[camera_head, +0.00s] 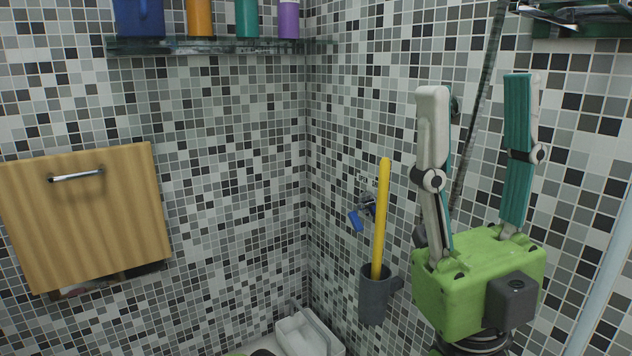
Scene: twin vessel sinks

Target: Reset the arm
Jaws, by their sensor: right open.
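My right gripper (476,92) stands upright at the right of the head view, in front of the tiled wall. Its green body is at the bottom and its two fingers point up, spread wide apart. Nothing is between the fingers.
A dark grey holder (374,298) with a yellow handle (382,215) is close left of my right gripper. A glass shelf (220,47) with bottles is upper left. A wooden cabinet front (90,215) is at left. A white container (303,335) is low at the corner.

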